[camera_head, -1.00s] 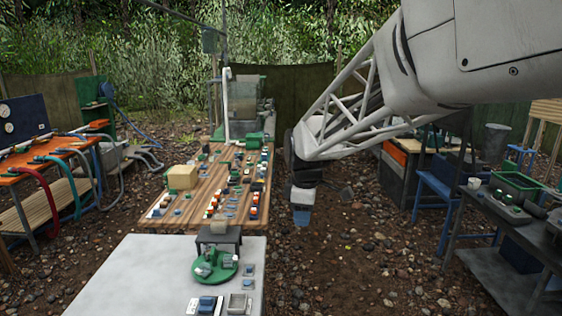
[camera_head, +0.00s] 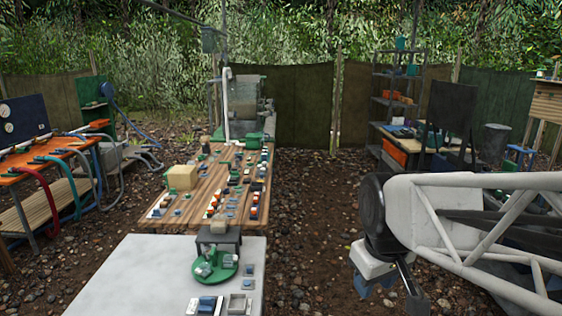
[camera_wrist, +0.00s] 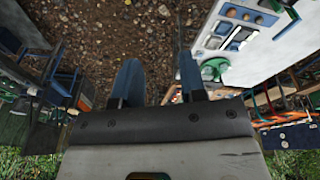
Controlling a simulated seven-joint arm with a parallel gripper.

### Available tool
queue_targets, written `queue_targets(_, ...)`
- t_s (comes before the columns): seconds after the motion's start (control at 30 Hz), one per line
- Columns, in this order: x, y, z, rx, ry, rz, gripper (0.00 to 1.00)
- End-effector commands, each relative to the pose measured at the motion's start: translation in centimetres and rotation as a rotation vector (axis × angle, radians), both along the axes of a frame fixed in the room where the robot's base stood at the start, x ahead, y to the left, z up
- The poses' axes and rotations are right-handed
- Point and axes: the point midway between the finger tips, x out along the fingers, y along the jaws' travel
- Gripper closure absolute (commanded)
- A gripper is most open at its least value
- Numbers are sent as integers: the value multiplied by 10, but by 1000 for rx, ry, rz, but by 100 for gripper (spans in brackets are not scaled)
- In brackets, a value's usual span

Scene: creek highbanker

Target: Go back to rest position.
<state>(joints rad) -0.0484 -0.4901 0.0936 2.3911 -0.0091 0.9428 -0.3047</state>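My gripper (camera_head: 374,287) hangs low at the right of the head view, beyond the right edge of the white table. Its blue fingers are partly hidden by the wrist parts. In the wrist view my gripper (camera_wrist: 160,78) shows two blue fingers held apart, with nothing between them and stony ground beyond. It is clear of the tables.
A white table (camera_head: 105,270) carries a green round tray (camera_head: 221,270) and small parts. A wooden table (camera_head: 180,219) behind it holds many small blocks and a tan box (camera_head: 182,177). An orange bench (camera_head: 55,150) with hoses stands left. Gravel between the tables and my arm is open.

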Motion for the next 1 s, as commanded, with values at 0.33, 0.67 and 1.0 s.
queue_targets(0.33,-70,-18,-21,55,-24,-299,62)
queue_targets(0.67,-85,-21,-28,70,-28,-373,62)
queue_targets(1.0,-82,-20,-27,69,-27,-371,62)
